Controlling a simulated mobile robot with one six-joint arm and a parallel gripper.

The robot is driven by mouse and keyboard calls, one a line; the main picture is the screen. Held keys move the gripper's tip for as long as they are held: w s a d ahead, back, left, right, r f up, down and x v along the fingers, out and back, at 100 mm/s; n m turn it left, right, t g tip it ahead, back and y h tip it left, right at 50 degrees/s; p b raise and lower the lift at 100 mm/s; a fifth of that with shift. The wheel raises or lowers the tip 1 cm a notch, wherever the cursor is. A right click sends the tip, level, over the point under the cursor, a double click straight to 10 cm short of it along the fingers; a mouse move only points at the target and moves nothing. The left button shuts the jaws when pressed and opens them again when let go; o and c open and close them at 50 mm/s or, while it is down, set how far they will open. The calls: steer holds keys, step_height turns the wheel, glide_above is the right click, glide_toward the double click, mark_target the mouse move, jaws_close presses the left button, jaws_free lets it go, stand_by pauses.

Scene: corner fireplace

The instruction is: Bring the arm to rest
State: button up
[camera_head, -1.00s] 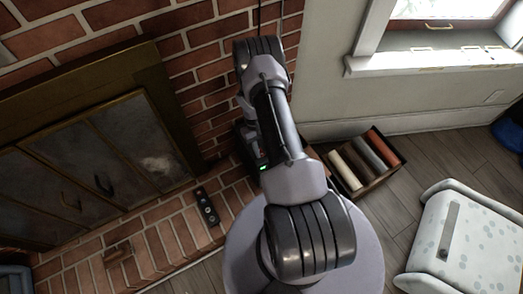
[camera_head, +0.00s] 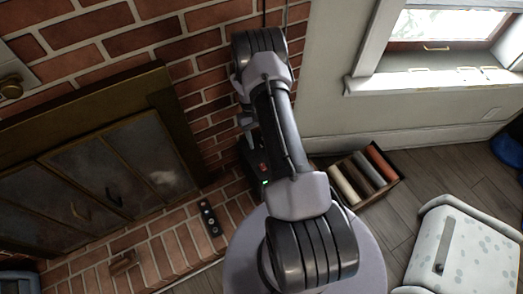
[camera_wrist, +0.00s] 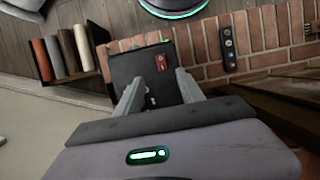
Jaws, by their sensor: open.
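My arm (camera_head: 285,140) reaches up the head view, in front of the brick wall beside the fireplace. In the wrist view my gripper (camera_wrist: 158,80) is open, its two grey fingers apart with nothing held between them. Beyond the fingers stands a black box-shaped device (camera_wrist: 140,72) with a red label, on or beside the brick hearth. In the head view this device (camera_head: 255,165) is partly hidden by my arm and shows a small green light.
A dark remote-like object (camera_head: 210,218) lies on the brick hearth (camera_head: 165,250). The fireplace doors (camera_head: 110,175) are at left. An open box (camera_head: 388,187) with several coloured rolls stands under the window. A white spotted cabinet (camera_head: 465,250) is at right; wooden floor (camera_head: 430,175) lies between.

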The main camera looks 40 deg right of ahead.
steer(key=shift+v, duration=1.5)
steer(key=w+a+r+t, duration=0.2)
steer(key=a+r, duration=0.3)
steer(key=r, duration=0.7)
steer(key=w+a+r+t, duration=0.15)
steer(key=a+r, duration=0.35)
steer(key=r, duration=0.6)
steer(key=s+a+r+m+t, duration=0.15)
steer(key=s+a+r, duration=0.35)
steer(key=a+r, duration=0.5)
steer(key=s+a+r+t, duration=0.1)
steer(key=s+a+r, duration=0.1)
steer(key=s, duration=0.3)
steer(key=s+a+r+t, duration=0.2)
steer(key=s+a+r, duration=0.1)
steer(key=s, duration=0.2)
steer(key=s+a+r+t+y, duration=0.1)
steer(key=s+a+r, duration=0.1)
steer(key=s, duration=0.4)
steer(key=shift+a+r, duration=0.4)
steer(key=shift+a, duration=0.4)
steer(key=shift+w+d, duration=0.1)
